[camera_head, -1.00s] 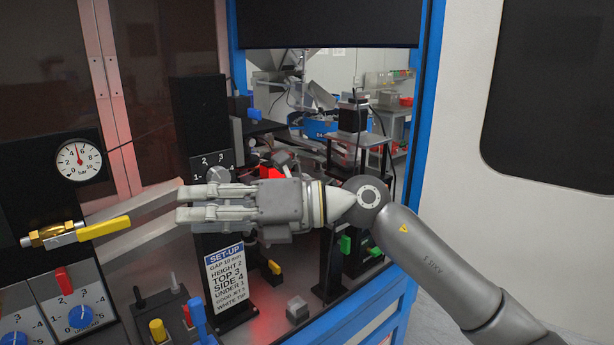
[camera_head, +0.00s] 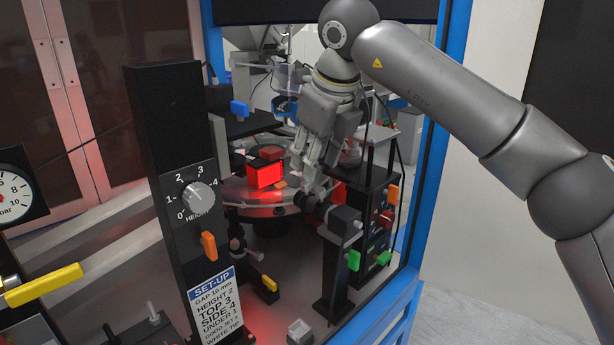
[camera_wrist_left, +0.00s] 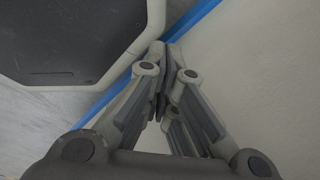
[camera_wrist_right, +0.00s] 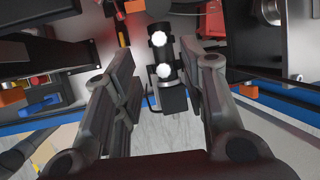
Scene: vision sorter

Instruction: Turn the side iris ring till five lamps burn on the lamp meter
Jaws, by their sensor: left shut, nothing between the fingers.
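The side camera (camera_head: 342,220) is a black body on a dark post, its lens pointing left toward the red-lit turntable. The side iris ring is on this dark lens (camera_head: 314,206), but I cannot make it out clearly. My right gripper (camera_head: 306,186) reaches down from above, with its fingertips close by the lens. In the right wrist view, the black lens barrel with two white knobs (camera_wrist_right: 164,71) lies between the spread fingers (camera_wrist_right: 158,50), with gaps on both sides. My left gripper (camera_wrist_left: 165,55) is shut and empty, away from the machine. I cannot identify the lamp meter.
A black post with a height dial (camera_head: 199,198) stands at the left. A red block (camera_head: 266,174) sits on the turntable (camera_head: 240,195).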

